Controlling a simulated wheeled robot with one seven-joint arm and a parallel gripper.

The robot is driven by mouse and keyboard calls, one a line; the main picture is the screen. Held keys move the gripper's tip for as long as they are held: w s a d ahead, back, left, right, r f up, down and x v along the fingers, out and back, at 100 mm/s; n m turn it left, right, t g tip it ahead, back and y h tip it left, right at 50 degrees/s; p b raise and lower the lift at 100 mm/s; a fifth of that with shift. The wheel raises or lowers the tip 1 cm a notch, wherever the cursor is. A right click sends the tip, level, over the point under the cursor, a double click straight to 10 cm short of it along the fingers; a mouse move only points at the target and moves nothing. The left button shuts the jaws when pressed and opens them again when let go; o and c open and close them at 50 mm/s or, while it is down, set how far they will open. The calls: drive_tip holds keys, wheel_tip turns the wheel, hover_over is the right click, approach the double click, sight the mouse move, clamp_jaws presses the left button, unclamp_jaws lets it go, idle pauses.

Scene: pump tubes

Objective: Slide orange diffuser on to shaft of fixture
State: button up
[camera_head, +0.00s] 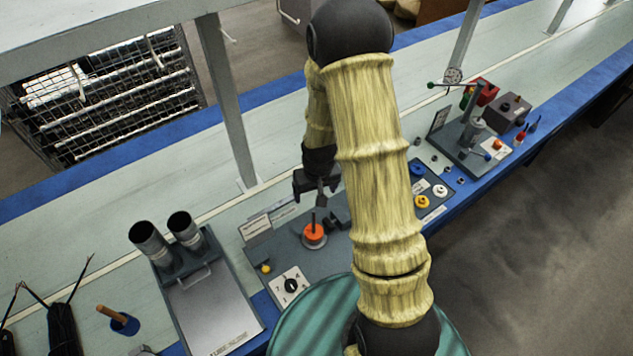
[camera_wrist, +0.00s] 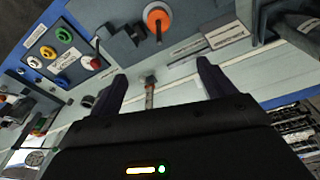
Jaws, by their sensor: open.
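The orange diffuser (camera_head: 314,236) sits around the dark upright shaft (camera_head: 314,217) of the fixture, low at its base. The fixture's grey base plate (camera_head: 275,252) lies on the bench. My gripper (camera_head: 321,196) is above and slightly right of the shaft, apart from the diffuser. In the wrist view my gripper (camera_wrist: 161,80) has its two fingers spread with nothing held between them. Whether the diffuser is fully seated cannot be told.
A board with blue (camera_head: 417,169), white (camera_head: 440,190) and yellow (camera_head: 422,202) rings lies right of my arm. A tray with two metal cups (camera_head: 185,228) stands left of the fixture. A knob panel (camera_head: 291,285) is in front. A shelf post (camera_head: 230,110) rises behind.

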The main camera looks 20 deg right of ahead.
drive_tip(key=shift+s+r, duration=0.2)
drive_tip(key=shift+r, duration=1.1)
drive_tip(key=shift+s+r, duration=0.2)
drive_tip(key=shift+r, duration=1.1)
drive_tip(key=s+r, duration=1.1)
drive_tip(key=shift+s+r+m+t, duration=0.15)
drive_tip(key=shift+s+m+t, duration=0.15)
drive_tip(key=shift+t, duration=0.1)
drive_tip(key=shift+w, duration=0.1)
